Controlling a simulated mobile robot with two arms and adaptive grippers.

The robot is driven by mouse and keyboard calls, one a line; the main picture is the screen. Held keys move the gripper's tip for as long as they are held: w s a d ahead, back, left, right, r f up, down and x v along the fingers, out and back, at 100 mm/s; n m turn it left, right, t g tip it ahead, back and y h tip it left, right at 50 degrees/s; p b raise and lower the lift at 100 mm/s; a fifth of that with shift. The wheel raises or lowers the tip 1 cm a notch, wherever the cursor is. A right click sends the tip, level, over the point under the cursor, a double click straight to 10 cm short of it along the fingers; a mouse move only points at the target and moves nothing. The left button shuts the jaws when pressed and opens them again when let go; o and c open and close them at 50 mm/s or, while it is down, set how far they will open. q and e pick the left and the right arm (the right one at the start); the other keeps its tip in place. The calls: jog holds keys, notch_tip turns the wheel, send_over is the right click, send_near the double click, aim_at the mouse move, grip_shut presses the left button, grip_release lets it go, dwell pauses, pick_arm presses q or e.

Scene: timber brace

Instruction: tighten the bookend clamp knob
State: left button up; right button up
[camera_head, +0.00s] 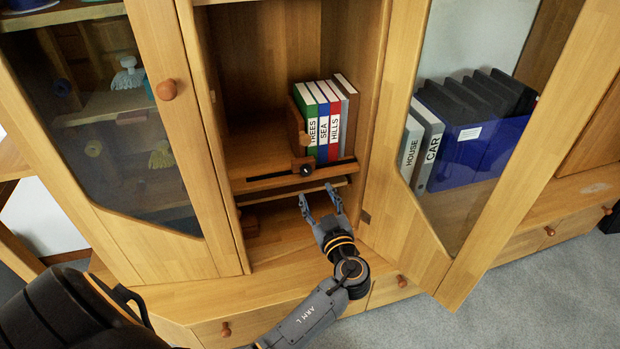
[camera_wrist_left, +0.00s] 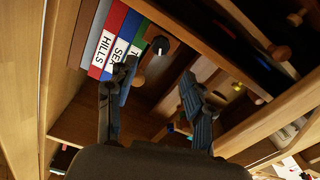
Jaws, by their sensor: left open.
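The clamp knob (camera_head: 306,170) is a small dark round knob with a light mark, on the front of the wooden bookend (camera_head: 298,130) at shelf-edge level. It also shows in the left wrist view (camera_wrist_left: 160,45), above and between the fingertips. The bookend stands against the left side of a row of books (camera_head: 322,120) labelled TREES, SEA and HILLS. My left gripper (camera_head: 317,195) is open and empty, in front of and below the knob, apart from it. Its two fingers also show spread in the left wrist view (camera_wrist_left: 157,75). My right gripper is not in view.
A wooden rail (camera_head: 270,181) runs along the shelf front. The glass door (camera_head: 470,200) at right stands open, with a blue file box (camera_head: 480,150) and binders seen through it. Another glass door (camera_head: 110,130) is at left. The shelf left of the bookend is clear.

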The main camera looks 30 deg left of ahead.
aim_at(307, 172)
pick_arm(q)
jog(key=x, duration=0.8)
jog(key=shift+w, duration=0.1)
jog(key=shift+c, duration=0.2)
grip_shut()
